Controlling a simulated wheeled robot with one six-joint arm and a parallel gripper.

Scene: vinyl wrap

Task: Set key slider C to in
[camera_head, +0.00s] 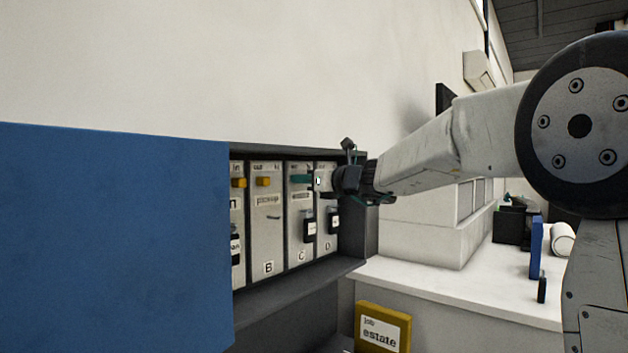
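The grey key panel has upright sections; those marked B (268,268), C (301,257) and D (327,246) show letters. Key slider C (301,179) is a teal bar near the top of section C, below small print too blurred to read. My gripper (322,181) is at the upper part of section D, close to the right end of slider C. I cannot tell whether it touches the slider. Its fingers are too small and dark to show whether they are open or shut. The top of section D is partly hidden behind it.
An orange slider (263,181) sits on section B and another orange slider (239,183) on the section left of it. Dark key tags (310,230) hang below. A large blue panel (115,235) covers the cabinet's left. A white counter (450,290) stands right.

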